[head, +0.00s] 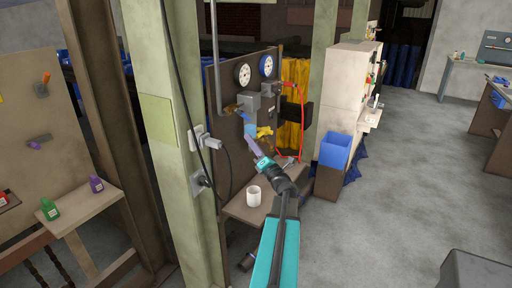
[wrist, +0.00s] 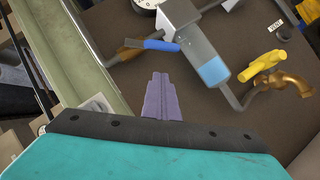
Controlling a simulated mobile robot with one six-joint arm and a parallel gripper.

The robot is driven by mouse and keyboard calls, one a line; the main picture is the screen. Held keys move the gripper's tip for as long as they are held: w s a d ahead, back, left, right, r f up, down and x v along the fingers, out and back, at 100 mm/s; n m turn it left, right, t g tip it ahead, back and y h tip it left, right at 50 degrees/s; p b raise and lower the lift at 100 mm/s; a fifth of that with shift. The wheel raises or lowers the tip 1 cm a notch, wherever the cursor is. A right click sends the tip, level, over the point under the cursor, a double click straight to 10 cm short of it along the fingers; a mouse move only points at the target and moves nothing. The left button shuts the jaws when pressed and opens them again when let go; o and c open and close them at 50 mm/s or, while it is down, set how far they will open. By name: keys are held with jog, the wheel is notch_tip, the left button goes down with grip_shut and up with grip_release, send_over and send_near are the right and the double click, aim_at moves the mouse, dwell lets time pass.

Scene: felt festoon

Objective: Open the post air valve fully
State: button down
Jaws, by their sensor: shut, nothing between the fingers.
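A blue valve lever (head: 243,114) sits on the pipe at the left of a grey air unit (head: 250,104) on the brown board. Nothing is held.
A brass tap (wrist: 285,82) with a yellow handle (wrist: 262,64) is to the right of the unit. Two gauges (head: 242,74) are above. A white mug (head: 254,196) stands on the shelf below. The green post (head: 165,120) with sockets and cables is close on the left.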

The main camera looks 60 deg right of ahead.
aim_at(244, 115)
jog(key=shift+w+d+r+p, duration=0.6)
jog(key=shift+w+d+r, duration=0.1)
jog(key=shift+d+r, duration=0.25)
jog(key=shift+w+d+r+p, duration=0.6)
jog(key=shift+d+r, duration=0.2)
jog(key=shift+r, duration=0.2)
jog(key=shift+a, duration=0.15)
jog(key=shift+d+f+b, duration=0.1)
jog(key=shift+d+b, duration=0.15)
jog(key=shift+b, duration=0.1)
